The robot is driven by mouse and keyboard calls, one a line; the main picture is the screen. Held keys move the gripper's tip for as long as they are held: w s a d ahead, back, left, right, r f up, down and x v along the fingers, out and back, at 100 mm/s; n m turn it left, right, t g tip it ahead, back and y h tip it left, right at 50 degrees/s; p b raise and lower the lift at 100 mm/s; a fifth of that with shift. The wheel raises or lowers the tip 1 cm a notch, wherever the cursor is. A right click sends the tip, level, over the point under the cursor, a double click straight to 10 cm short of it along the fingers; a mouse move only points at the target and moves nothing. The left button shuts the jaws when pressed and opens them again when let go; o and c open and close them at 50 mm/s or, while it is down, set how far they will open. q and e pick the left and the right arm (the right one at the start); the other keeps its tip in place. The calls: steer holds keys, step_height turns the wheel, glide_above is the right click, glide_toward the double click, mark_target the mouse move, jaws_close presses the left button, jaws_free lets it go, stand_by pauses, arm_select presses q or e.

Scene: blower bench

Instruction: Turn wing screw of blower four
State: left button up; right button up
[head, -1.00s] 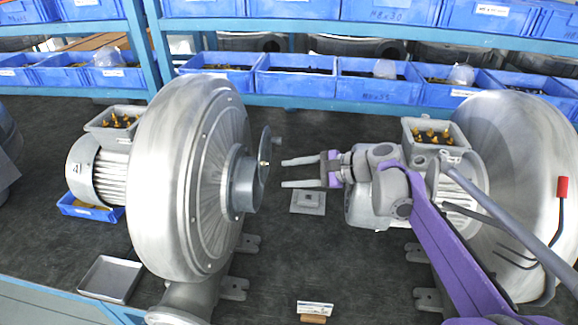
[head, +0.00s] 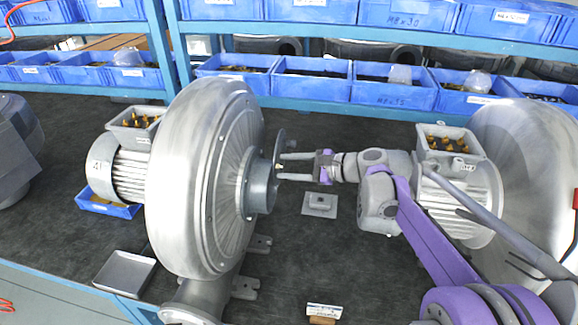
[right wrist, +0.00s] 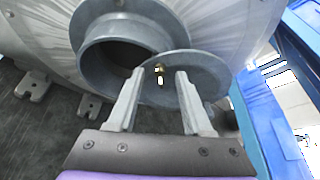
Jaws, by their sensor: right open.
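The blower marked 4 (head: 205,180) stands left of centre in the head view, its grey outlet pipe (head: 261,190) facing right. A thin grey cover disc (right wrist: 205,80) sits swung to one side of the pipe mouth, leaving much of the opening uncovered. My left gripper is out of view.
A second blower (head: 535,180) stands at the right behind my right arm. A small square plate (head: 320,205), an empty metal tray (head: 125,272) and a card stand (head: 323,311) are on the bench. Blue bins (head: 310,80) line the shelf behind.

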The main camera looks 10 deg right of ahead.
jaws_close()
stand_by(0.5)
steer(key=shift+w+d+m+g+y+b, duration=0.15)
steer(key=shift+m+g+b, duration=0.15)
steer(key=shift+m+g, duration=0.7)
steer(key=shift+w+a+m+g+y+b, duration=0.2)
steer(key=shift+m+g, duration=0.4)
steer(key=shift+m, duration=0.7)
steer(key=shift+s, duration=0.15)
jaws_free()
